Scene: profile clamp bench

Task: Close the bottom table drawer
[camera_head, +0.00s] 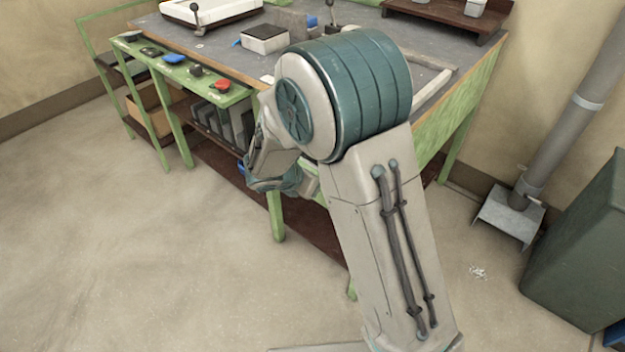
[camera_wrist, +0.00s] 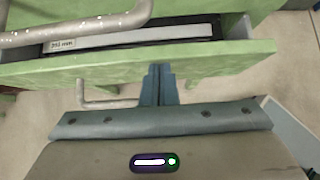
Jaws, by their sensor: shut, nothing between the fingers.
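The bottom drawer shows in the wrist view as a green front panel (camera_wrist: 215,62) with a bent metal handle (camera_wrist: 105,103). It stands pulled out, with a dark gap behind the panel and a grey item with a printed label (camera_wrist: 130,38) inside. Another green front with a thick metal handle (camera_wrist: 85,30) lies above and behind it. My gripper (camera_wrist: 158,72) is shut and empty, its fingertips at the panel, right of the lower handle. I cannot tell whether they touch. In the head view my arm hides the drawers of the workbench (camera_head: 215,45).
A grey pipe (camera_head: 570,110) and a dark green cabinet (camera_head: 590,245) are at the right. The floor (camera_head: 110,240) at the left and front is clear.

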